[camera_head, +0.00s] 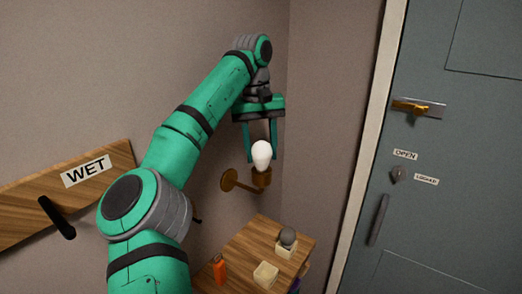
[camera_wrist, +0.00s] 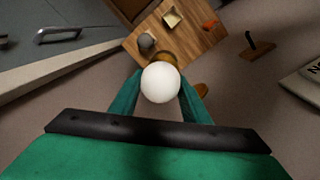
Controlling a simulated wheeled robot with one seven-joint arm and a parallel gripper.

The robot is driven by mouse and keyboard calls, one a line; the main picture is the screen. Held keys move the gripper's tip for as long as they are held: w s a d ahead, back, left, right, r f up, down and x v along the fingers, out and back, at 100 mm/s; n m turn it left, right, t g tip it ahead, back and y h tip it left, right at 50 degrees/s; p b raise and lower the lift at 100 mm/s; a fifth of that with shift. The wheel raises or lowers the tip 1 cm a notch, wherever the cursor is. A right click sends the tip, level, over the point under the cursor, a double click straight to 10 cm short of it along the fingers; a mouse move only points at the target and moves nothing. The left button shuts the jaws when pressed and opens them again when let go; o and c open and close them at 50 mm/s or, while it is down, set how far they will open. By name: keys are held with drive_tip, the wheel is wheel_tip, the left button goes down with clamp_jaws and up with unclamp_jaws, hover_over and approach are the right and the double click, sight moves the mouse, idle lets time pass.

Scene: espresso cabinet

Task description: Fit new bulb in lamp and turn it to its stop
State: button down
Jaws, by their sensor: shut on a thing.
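My gripper (camera_head: 261,143) is shut on the white bulb (camera_head: 261,155). In the wrist view the bulb (camera_wrist: 160,83) sits between the two fingers. The lamp (camera_head: 261,180) is a brass wall fitting with a round wall plate and an upright socket. The bulb is upright and directly over the socket in the head view, with its base hidden. I cannot tell whether it is seated. In the wrist view part of the brass lamp (camera_wrist: 201,89) shows beside the right finger, and the bulb hides much of it.
Below the lamp is a wooden cabinet top (camera_head: 247,245) with a dark grey bulb (camera_head: 287,237) in a pale holder, an empty pale box (camera_head: 265,275) and an orange item (camera_head: 219,270). A wooden board labelled WET (camera_head: 88,170) is at left, a grey door (camera_head: 440,160) at right.

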drive_tip(key=shift+d+m, duration=0.1)
drive_tip(key=shift+m, duration=0.6)
drive_tip(key=shift+m, duration=1.2)
drive_tip(key=shift+m+g, duration=0.3)
drive_tip(key=shift+m, duration=0.5)
drive_tip(key=shift+d+m, duration=0.1)
drive_tip(key=shift+m, duration=0.3)
drive_tip(key=shift+m, duration=1.2)
